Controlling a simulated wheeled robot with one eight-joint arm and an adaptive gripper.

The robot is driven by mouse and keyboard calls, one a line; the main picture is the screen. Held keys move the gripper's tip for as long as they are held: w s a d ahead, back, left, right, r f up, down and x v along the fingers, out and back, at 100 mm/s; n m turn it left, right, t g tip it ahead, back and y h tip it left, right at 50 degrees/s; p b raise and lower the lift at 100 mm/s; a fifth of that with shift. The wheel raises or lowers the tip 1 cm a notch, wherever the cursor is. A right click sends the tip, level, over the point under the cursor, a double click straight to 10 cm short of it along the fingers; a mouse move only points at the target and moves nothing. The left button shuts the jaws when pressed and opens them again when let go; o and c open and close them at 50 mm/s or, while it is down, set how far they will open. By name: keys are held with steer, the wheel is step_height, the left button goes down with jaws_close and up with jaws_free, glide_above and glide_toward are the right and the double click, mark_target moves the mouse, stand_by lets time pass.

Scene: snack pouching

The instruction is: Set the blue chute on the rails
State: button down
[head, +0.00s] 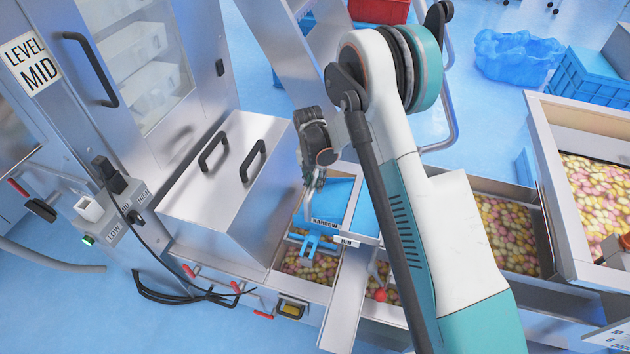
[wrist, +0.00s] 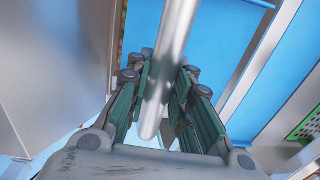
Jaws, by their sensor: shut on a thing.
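The blue chute (head: 338,197) is over the snack bin left of my arm in the head view, with a "NARROW" label on its near edge. Blue prongs (head: 310,246) stick out in front of it. My gripper (head: 318,180) is at the chute's left side. In the wrist view my gripper (wrist: 160,90) is shut on a round metal bar (wrist: 172,65), which looks like the chute's handle, with blue chute surface (wrist: 205,60) behind it. I cannot tell whether the chute touches the rails, which are hard to make out beneath it.
A steel box with two black handles (head: 232,180) stands close on the left. Bins of colourful snacks (head: 505,232) lie below and right. A red ball knob (head: 380,295) is in front. A cabinet marked "LEVEL MID" (head: 33,63) is at the far left.

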steer(key=shift+f, duration=0.4)
steer(key=c, duration=1.3)
jaws_free()
steer(key=shift+c, duration=0.2)
steer(key=shift+r, duration=0.1)
step_height(320, 180, up, 12)
steer(key=shift+w+a, duration=0.15)
steer(key=shift+a, duration=0.25)
